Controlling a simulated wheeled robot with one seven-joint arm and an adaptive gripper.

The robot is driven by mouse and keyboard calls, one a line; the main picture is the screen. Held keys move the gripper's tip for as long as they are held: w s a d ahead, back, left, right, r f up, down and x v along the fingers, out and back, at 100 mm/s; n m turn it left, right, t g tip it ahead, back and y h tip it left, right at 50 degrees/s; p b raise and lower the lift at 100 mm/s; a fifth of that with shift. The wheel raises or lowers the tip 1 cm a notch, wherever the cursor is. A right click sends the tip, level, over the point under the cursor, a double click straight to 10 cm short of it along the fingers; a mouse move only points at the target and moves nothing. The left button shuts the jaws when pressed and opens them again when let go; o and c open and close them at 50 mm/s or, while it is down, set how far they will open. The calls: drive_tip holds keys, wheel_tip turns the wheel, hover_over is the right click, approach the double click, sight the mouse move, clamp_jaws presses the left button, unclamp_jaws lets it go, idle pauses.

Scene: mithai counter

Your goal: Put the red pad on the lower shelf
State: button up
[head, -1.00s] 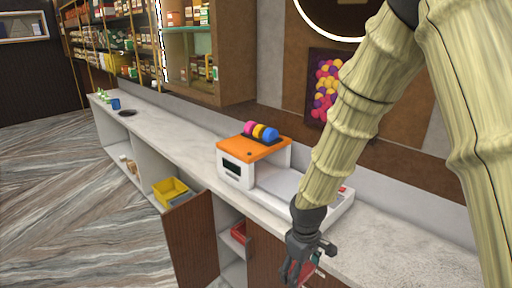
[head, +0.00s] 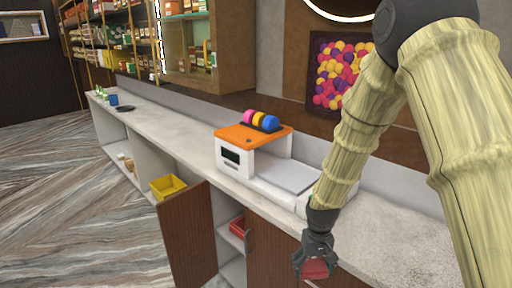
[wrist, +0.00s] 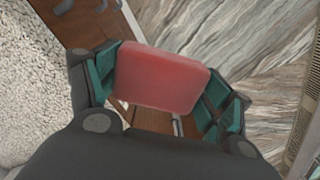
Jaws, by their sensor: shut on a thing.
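My gripper (head: 314,268) is shut on the red pad (head: 316,268), in front of the counter's front edge at the lower right of the head view. In the wrist view, the red pad (wrist: 162,78) spans between the two teal-lined fingers of my gripper (wrist: 165,90). An open cabinet to the left of my gripper has an upper shelf with a red item (head: 238,227) on it. Below that is the pale lower shelf (head: 234,270), partly in view. My gripper is outside the cabinet, apart from both shelves.
An open brown door (head: 188,235) stands out to the left of the cabinet. A closed brown door (head: 272,255) is to its right. A white and orange machine (head: 250,150) stands on the countertop (head: 400,235). A yellow bin (head: 167,186) sits in an open bay further left.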

drive_tip(key=shift+s+d+f+m, duration=0.1)
drive_tip(key=shift+d+f+m, duration=0.15)
drive_tip(key=shift+f, duration=0.45)
drive_tip(key=s+f, duration=0.5)
drive_tip(key=f, duration=0.2)
drive_tip(key=shift+s+f, duration=0.2)
drive_tip(key=shift+s, duration=0.15)
drive_tip(key=shift+s, duration=0.1)
